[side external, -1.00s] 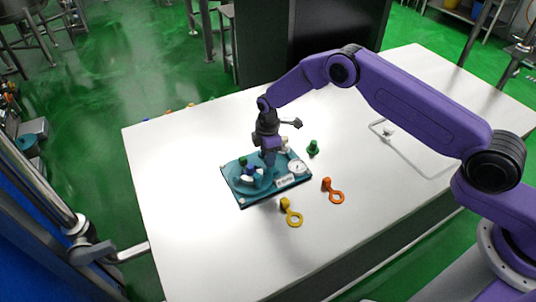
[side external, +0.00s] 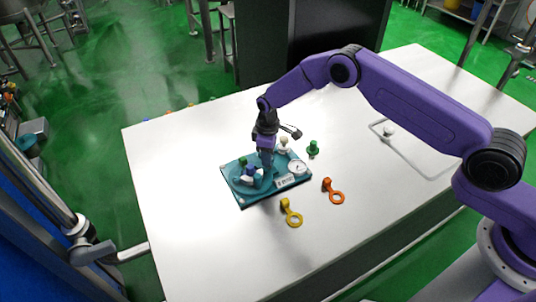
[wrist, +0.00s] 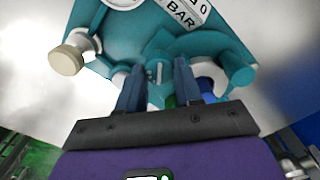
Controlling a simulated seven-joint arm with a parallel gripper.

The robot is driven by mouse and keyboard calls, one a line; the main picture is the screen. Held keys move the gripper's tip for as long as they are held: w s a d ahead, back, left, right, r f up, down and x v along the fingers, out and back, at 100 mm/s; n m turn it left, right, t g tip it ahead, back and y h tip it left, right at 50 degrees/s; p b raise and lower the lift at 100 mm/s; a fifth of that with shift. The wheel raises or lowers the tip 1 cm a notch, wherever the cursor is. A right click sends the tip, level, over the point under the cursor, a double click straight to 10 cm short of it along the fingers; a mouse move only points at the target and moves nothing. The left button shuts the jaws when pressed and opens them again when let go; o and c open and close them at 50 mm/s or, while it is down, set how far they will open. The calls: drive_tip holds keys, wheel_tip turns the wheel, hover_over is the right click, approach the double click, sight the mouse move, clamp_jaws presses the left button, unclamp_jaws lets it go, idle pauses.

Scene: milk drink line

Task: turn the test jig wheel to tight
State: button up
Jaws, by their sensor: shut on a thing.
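The teal test jig (side external: 234,167) lies on the white table, with a white round gauge (side external: 298,168) and a label on its face. My gripper (side external: 264,172) points down at the jig's left-middle part. In the wrist view, the two dark blue fingers of my gripper (wrist: 158,95) stand on either side of a teal part with a pale slot, which I take to be the wheel (wrist: 156,75). My gripper is shut on it. The fingers hide part of the wheel, and its turn position cannot be read. A cream knob (wrist: 66,60) shows at the left.
A yellow ringed piece (side external: 292,216) and an orange one (side external: 333,192) lie in front of the jig. A green piece (side external: 313,149) stands to its right. A white knob with a wire loop (side external: 388,130) is farther right. Much of the table (side external: 190,230) is clear.

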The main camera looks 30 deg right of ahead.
drive_tip(key=m, duration=0.6)
drive_tip(key=shift+w+d+m, duration=0.1)
drive_tip(key=shift+m, duration=0.3)
idle(0.4)
drive_tip(key=o, duration=1)
drive_tip(key=shift+o, duration=0.2)
drive_tip(key=shift+r, duration=0.1)
wheel_tip(320, 180, up, 17)
drive_tip(key=shift+r, duration=0.2)
